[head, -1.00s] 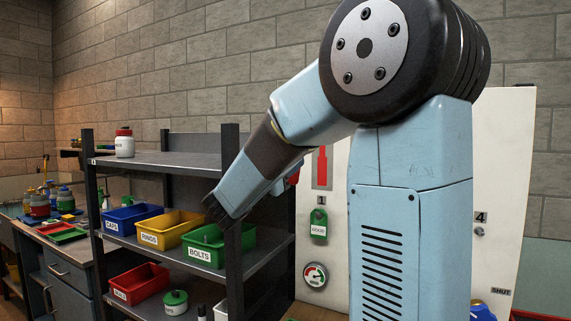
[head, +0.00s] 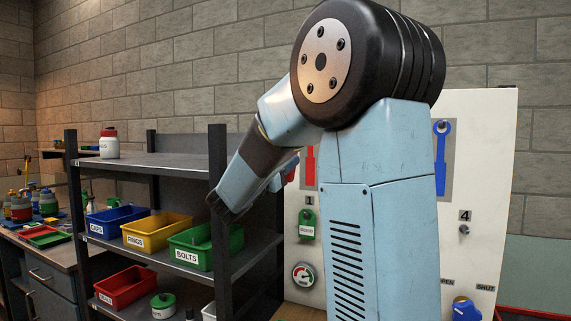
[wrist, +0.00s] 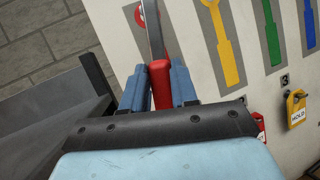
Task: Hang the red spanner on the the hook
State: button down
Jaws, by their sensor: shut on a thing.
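In the wrist view the blue fingers of my gripper (wrist: 159,76) are shut on the red handle of the red spanner (wrist: 161,90). Its grey steel shaft points up and away, and its far end is cut off by the frame. A red spanner outline (wrist: 139,14) on the white board is partly behind the shaft. In the head view the red outline (head: 308,162) shows above label 1, partly covered by my arm. A small red piece of the spanner (head: 291,174) shows beside my forearm. The hook for the red outline is not clearly visible.
Yellow (wrist: 221,42), green (wrist: 270,34) and blue outlines mark the white board (head: 487,130). A green tag (head: 306,224), a gauge (head: 303,275) and a blue knob (head: 466,309) are on it. A dark shelf (head: 165,162) with bins stands left, close to my arm.

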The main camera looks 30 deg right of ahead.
jog(key=shift+w+d+f, duration=0.25)
jog(key=shift+w+d, duration=0.65)
jog(key=shift+d, duration=0.25)
jog(key=shift+w+d+f, duration=0.25)
jog(key=shift+w+d, duration=0.65)
jog(key=shift+d, duration=0.25)
jog(key=c, duration=0.8)
grip_release()
jog(key=shift+s+a, duration=0.1)
jog(key=shift+s+a, duration=1.05)
jog(key=shift+a, duration=0.3)
jog(key=shift+s+a, duration=1.05)
jog(key=shift+a, duration=0.25)
dwell(1.0)
